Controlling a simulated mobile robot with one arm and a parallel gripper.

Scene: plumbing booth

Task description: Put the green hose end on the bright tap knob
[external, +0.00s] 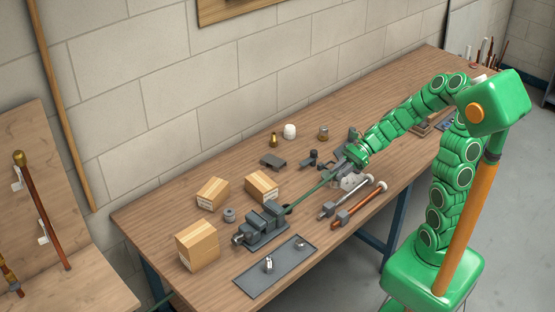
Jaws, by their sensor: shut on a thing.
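A thin green hose (312,190) runs in a nearly straight line from beside the grey vise (264,227) up to my gripper (346,165). My gripper is over the middle of the bench and looks shut on the hose's upper end. The jaws and dark parts around them hide that end. Two small bright metal fittings stand on a dark flat tray (251,284) at the front: one is on its left part (268,265), the other on its right (299,243). I cannot tell which, if either, is the tap knob. My gripper is apart from both, farther back and right.
The wooden bench (190,229) stands along a block wall. Boxes (196,246) stand around the vise. A silver-headed tool (350,196) and an orange-handled tool (358,205) lie right of the hose. A brass piece (273,140) and white cap (290,131) stand behind.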

